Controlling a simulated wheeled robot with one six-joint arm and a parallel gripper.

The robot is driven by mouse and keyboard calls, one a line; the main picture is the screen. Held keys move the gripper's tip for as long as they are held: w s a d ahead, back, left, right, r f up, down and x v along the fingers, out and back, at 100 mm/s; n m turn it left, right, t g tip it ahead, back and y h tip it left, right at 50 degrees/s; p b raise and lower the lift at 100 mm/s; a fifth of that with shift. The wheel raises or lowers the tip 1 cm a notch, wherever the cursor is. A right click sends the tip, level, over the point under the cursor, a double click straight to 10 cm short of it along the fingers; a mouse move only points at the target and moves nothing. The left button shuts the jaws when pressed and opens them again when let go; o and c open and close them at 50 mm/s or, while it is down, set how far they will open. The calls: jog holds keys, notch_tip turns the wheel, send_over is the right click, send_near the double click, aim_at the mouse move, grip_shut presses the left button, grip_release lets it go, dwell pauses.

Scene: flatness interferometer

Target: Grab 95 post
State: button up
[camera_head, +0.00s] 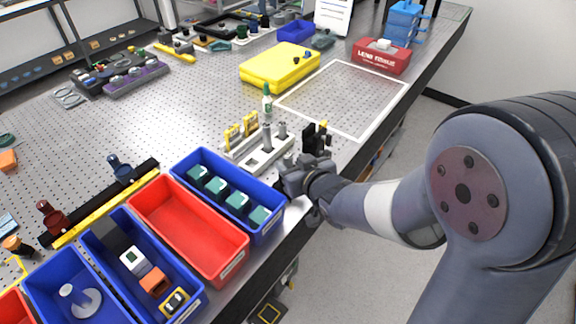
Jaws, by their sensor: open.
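Two grey metal posts, a front one (267,138) and a rear one (281,131), stand upright in a light rack (262,158) near the table's right edge. Yellow upright plates (241,130) stand just left of them. The number 95 is not readable on any post, so I cannot tell which one it is. My gripper (296,178) is at the table edge, just in front and right of the rack. It is open, and no post shows between its jaws. The forearm and wrist partly hide the jaws.
Dark upright parts (316,139) stand right behind my gripper. A blue bin (219,167) with teal-topped blocks and a red bin (188,228) lie to the left. A green-capped bottle (267,104) and a yellow case (279,68) are farther back. The white-framed area (343,95) is clear.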

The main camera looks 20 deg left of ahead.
jog(key=shift+w+a+f, duration=0.25)
jog(key=shift+w+a, duration=0.05)
jog(key=shift+w, duration=0.1)
jog(key=shift+r, duration=0.1)
grip_shut()
